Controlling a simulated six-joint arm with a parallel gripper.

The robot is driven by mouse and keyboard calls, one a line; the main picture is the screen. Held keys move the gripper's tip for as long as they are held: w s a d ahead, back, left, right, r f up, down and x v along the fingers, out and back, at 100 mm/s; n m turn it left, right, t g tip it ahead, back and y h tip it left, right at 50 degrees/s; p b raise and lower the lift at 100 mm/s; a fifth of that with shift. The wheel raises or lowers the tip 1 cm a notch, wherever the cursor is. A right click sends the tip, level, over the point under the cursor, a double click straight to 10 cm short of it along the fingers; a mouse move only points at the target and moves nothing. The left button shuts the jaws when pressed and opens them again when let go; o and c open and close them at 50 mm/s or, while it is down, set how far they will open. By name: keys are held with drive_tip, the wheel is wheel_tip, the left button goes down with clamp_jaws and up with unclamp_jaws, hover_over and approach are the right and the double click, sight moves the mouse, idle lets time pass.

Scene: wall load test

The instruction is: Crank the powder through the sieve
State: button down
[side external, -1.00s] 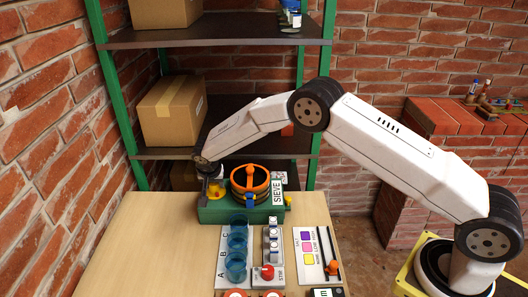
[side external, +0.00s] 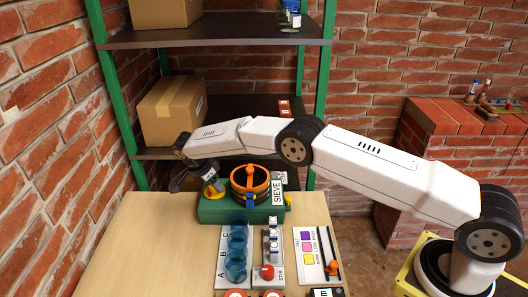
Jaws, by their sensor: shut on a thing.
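The sieve machine (side external: 228,213) is a green box labelled SIEVE at the back of the table. An orange-rimmed dark drum (side external: 250,184) stands on it, with an orange bar across the top and a blue part at its front. A yellow crank part (side external: 213,191) shows at the machine's left end. My gripper (side external: 207,176) comes down there from the left, tilted, and is shut on the crank. Its fingertips and the exact grip are small and partly hidden by my wrist. No powder can be made out.
Several blue clear cups (side external: 236,256) stand in a row on a lettered strip (side external: 222,270) in front. Beside it are a panel with a red knob (side external: 267,272) and a card with coloured squares (side external: 307,246). Shelves (side external: 220,147) with boxes rise behind. The table's left part is clear.

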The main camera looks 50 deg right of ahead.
drive_tip(key=shift+f+m+g, duration=0.1)
drive_tip(key=shift+m+g, duration=0.3)
drive_tip(key=shift+m, duration=0.7)
drive_tip(key=shift+c, duration=1.1)
unclamp_jaws()
drive_tip(key=shift+v, duration=2.4)
wheel_tip(320, 180, up, 7)
drive_tip(key=shift+r, duration=0.2)
